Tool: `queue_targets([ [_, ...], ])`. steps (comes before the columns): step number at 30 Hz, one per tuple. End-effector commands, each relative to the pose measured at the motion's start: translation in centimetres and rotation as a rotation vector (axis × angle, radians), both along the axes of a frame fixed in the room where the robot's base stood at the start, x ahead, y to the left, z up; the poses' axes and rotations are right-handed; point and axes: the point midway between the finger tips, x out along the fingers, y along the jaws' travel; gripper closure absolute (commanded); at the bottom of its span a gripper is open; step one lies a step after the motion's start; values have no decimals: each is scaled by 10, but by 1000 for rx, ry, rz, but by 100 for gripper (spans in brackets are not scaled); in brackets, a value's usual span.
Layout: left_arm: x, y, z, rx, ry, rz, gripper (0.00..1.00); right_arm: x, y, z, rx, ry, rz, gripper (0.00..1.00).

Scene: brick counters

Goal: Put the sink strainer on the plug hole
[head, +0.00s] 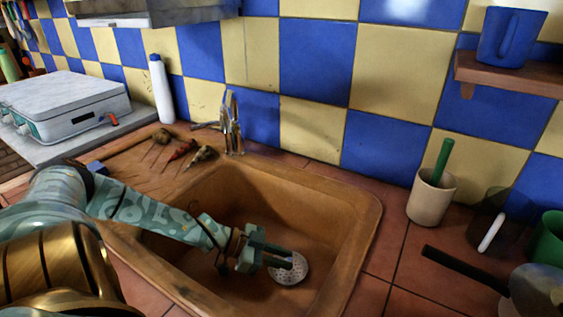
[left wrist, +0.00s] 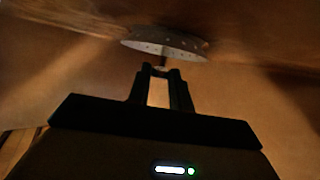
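The sink strainer (head: 289,270) is a pale round disc with small holes, inside the brown sink basin (head: 335,215). My left gripper (head: 287,256) reaches down into the basin, with its fingertips at the strainer. In the left wrist view the strainer (left wrist: 165,48) shows edge-on just past the fingertips (left wrist: 161,72). The fingers close around a small stem at the disc's middle, with a gap between them further back. The disc looks held off the basin floor. I cannot make out the plug hole; my left arm and gripper cover part of the basin floor. My right gripper is not in view.
A tap (head: 232,125) stands behind the basin. A beige cup (head: 431,195), a dark glass (head: 497,220) and a grey pot (head: 540,288) stand right of the sink.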

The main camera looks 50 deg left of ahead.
Motion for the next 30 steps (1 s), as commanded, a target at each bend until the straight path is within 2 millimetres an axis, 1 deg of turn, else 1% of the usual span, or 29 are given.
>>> queue_targets([
  [1,0,0,0,0,0,0,65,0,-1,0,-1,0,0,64],
  [2,0,0,0,0,0,0,60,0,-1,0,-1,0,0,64],
  [9,0,0,0,0,0,0,60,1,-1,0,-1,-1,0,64],
  [12,-1,1,6,2,0,0,60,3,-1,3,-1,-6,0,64],
  [14,-7,6,12,1,-1,1,60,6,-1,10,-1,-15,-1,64],
  [18,-25,23,27,2,-2,2,60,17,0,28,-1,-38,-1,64],
  [21,-37,33,34,4,-2,1,60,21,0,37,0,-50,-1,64],
  [25,-47,42,38,1,-2,0,60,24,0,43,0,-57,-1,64],
  [30,-51,45,36,0,0,0,60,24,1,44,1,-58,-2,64],
])
